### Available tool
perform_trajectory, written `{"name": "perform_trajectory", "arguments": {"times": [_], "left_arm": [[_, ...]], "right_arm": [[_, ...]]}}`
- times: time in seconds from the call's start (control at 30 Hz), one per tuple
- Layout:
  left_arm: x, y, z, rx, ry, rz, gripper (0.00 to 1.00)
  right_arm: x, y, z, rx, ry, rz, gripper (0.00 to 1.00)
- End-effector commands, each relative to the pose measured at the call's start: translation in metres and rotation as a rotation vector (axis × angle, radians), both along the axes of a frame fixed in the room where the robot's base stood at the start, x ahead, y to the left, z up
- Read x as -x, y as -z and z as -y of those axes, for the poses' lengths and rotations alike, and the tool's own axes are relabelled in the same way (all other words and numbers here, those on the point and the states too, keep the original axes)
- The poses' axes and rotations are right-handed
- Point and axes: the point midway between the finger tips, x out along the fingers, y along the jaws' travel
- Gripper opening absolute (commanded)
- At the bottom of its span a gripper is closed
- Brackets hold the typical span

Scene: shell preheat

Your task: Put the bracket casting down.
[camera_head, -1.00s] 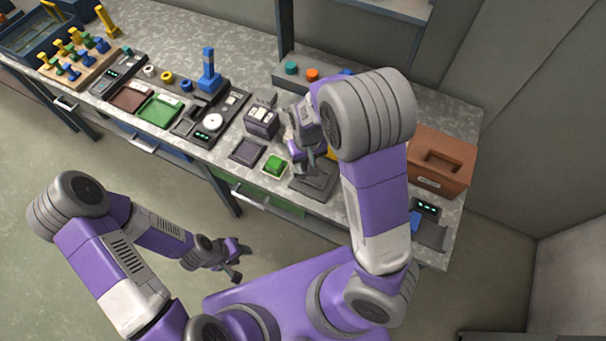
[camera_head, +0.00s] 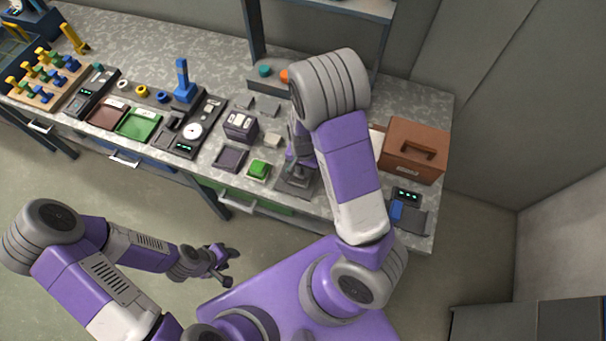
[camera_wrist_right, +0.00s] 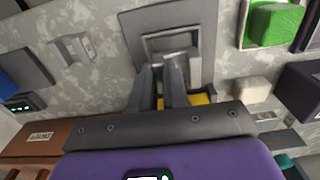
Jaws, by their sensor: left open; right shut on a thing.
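My right gripper (camera_wrist_right: 162,80) is shut on a light grey metal piece, which I take to be the bracket casting (camera_wrist_right: 177,57). The casting is between the fingertips, over a dark grey square pad (camera_wrist_right: 206,30). I cannot tell whether it touches the pad. In the head view the right gripper (camera_head: 297,170) is low over the same pad (camera_head: 302,190), partly covered by my arm, and the casting is hard to make out. My left gripper (camera_head: 229,267) is open and empty, in front of the bench and away from it.
A green block (camera_head: 258,169) and a dark tray (camera_head: 230,158) lie left of the pad. A dark box with white tops (camera_head: 240,126) stands behind. A brown case (camera_head: 415,150) and a small display unit (camera_head: 407,195) are to the right. A yellow part (camera_wrist_right: 198,99) shows near the fingers.

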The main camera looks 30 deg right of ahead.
Motion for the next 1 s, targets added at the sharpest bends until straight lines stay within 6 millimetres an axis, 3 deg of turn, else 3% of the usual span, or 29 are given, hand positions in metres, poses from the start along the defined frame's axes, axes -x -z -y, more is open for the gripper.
{"name": "perform_trajectory", "arguments": {"times": [0.23,0.63,0.67,0.8,1.0], "left_arm": [[0.0,0.01,0.0,0.0,0.0,0.0,0.43],[0.0,0.012,0.0,0.0,0.0,0.0,0.43],[0.0,0.012,0.0,0.0,0.0,0.0,0.43],[0.0,0.011,0.0,0.0,0.0,0.0,0.43],[0.0,0.011,0.0,0.0,0.0,0.0,0.43]], "right_arm": [[0.001,0.033,0.0,-0.001,0.0,-0.003,0.0],[0.0,0.039,0.0,-0.001,-0.002,-0.001,0.0],[0.0,0.038,0.0,-0.001,-0.002,-0.001,0.17],[0.0,0.038,-0.001,-0.001,-0.002,-0.001,0.39],[0.0,0.037,-0.001,-0.001,-0.002,-0.001,0.4]]}}
